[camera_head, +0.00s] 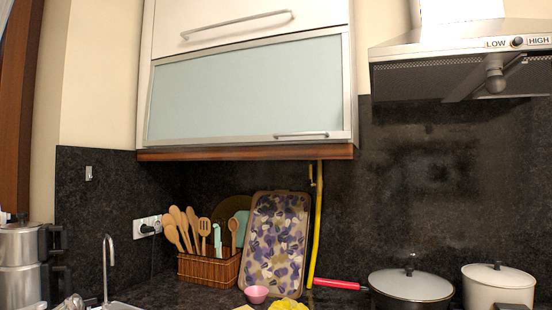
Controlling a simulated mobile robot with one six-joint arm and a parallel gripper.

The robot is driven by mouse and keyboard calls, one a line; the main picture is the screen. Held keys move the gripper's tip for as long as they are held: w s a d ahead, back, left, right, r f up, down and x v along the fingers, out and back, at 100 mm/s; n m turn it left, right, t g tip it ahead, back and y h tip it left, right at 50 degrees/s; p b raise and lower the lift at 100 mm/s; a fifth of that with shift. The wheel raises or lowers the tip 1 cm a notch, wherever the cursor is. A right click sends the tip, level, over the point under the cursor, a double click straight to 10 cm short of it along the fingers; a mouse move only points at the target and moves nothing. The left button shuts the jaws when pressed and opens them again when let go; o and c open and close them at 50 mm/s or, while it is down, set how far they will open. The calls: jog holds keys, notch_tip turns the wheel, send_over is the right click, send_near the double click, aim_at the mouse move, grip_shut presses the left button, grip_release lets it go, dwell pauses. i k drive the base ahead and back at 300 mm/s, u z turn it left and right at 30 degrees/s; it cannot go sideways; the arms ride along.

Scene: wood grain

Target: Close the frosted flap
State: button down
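The frosted flap (245,90) is a pale blue-green glass panel in a light metal frame, in the wall cabinet at the upper middle. Its bar handle (301,134) is at the lower right of the frame. The flap's lower edge is close to the brown wooden board (245,154) under the cabinet. I cannot tell whether a small gap is left there. My gripper is not in view.
A white upper door (240,25) with a handle is above the flap. A range hood (465,65) juts out at right. Space before the flap looks clear.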

aim_at(296, 87)
jog(key=u, duration=0.6)
jog(key=k, duration=0.85)
jog(key=z, duration=0.65)
jog(key=i, duration=1)
jog(key=z, duration=0.05)
